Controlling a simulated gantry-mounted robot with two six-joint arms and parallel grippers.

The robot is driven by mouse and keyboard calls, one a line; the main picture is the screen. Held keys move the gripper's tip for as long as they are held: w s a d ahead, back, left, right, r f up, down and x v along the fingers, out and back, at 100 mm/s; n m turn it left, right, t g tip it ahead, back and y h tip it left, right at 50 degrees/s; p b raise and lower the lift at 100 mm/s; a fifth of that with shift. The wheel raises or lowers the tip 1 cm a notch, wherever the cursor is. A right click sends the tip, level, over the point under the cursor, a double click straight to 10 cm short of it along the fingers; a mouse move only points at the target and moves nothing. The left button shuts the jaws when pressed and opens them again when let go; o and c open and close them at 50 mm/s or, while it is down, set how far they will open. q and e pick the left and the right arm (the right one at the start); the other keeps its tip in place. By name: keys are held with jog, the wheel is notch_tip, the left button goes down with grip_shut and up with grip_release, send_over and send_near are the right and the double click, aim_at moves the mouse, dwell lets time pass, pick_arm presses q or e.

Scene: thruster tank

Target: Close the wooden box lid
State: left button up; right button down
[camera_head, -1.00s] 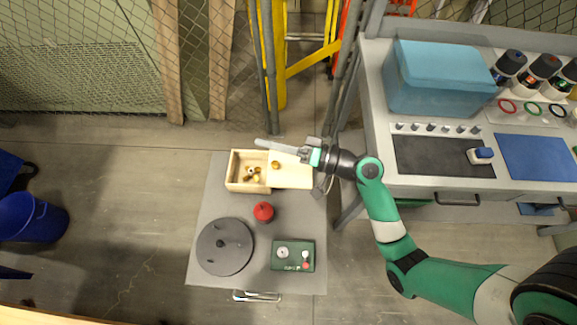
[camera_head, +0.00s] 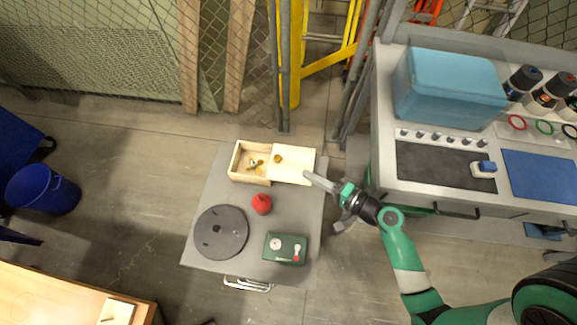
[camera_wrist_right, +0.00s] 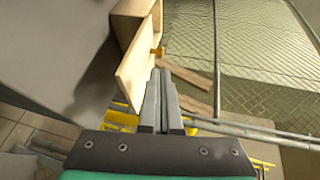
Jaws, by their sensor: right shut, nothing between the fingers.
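The wooden box (camera_head: 235,163) stands open at the back of a grey cart, with small brass-coloured pieces inside. Its pale lid (camera_head: 297,162) is folded out to the right of the box. A brass knob (camera_head: 278,158) shows near the lid's left part. My right gripper (camera_head: 309,175) is shut and empty, its tips by the lid's right edge; I cannot tell whether they touch. In the right wrist view, the closed fingertips (camera_wrist_right: 160,72) are beside the lid (camera_wrist_right: 138,58), with the knob (camera_wrist_right: 158,52) just beyond. My left gripper is not in view.
The cart top (camera_head: 215,190) also holds a red rounded object (camera_head: 261,204), a dark round disc (camera_head: 221,233) and a green control box (camera_head: 285,248). A grey workbench (camera_head: 385,120) with a blue bin (camera_head: 450,85) stands to the right. Metal posts and mesh fencing rise behind the cart.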

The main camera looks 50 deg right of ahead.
aim_at(280, 159)
jog(key=b+x, duration=0.1)
jog(key=x, duration=0.7)
jog(key=shift+w, duration=0.25)
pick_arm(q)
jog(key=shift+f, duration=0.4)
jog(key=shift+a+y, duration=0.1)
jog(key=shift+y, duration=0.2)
pick_arm(e)
jog(key=shift+w, duration=0.1)
